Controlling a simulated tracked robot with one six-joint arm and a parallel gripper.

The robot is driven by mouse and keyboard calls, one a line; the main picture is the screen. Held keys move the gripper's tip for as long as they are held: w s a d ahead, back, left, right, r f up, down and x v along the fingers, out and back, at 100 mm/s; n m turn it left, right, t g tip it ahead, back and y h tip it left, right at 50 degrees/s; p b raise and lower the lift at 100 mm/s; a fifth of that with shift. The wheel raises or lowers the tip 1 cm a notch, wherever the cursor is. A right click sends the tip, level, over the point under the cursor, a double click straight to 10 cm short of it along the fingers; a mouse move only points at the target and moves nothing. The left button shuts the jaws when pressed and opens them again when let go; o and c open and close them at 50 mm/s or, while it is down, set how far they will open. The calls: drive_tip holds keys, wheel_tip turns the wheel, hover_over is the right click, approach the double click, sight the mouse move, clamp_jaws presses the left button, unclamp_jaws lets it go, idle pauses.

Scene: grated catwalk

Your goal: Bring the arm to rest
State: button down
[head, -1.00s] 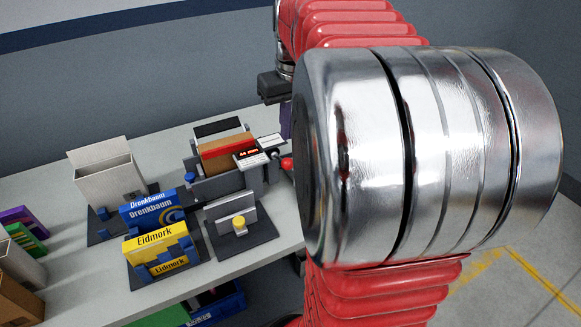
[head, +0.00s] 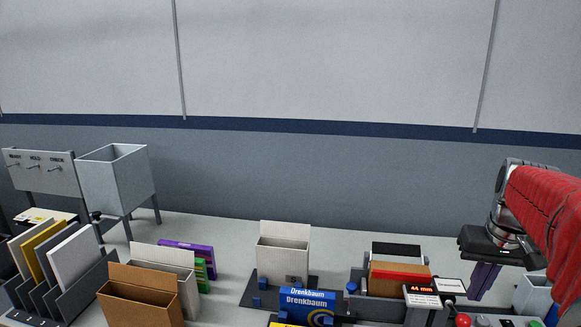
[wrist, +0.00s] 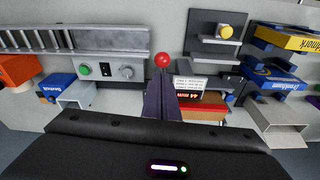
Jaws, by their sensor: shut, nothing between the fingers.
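My gripper (head: 482,282) hangs at the right of the head view, below its dark body at the end of my red-sleeved arm. Its purple fingers point down above the right part of the bench and hold nothing. In the wrist view the fingers (wrist: 160,103) are together at centre. A red knob (wrist: 162,60) shows just beyond their tips; whether they touch it I cannot tell.
A device with a red "44 mm" display (head: 422,290) stands left of the gripper. A white open box (head: 284,252), blue Drenkbaum box (head: 307,303) and brown box (head: 140,298) stand farther left. A grey hopper (head: 117,180) stands at far left.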

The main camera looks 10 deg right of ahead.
drive_tip(key=s+a+f+n+t, duration=0.1)
drive_tip(key=s+a, duration=0.2)
drive_tip(key=a, duration=0.6)
drive_tip(key=s+a+f+n+t, duration=0.1)
drive_tip(key=s+a+n, duration=0.1)
drive_tip(key=a, duration=0.7)
drive_tip(key=s+a+f+n+t, duration=0.1)
drive_tip(key=s+a+t, duration=0.1)
drive_tip(key=s+a, duration=0.3)
drive_tip(key=a, duration=0.4)
drive_tip(key=shift+a+f+y, duration=0.25)
drive_tip(key=shift+y, duration=0.05)
drive_tip(key=shift+s, duration=0.1)
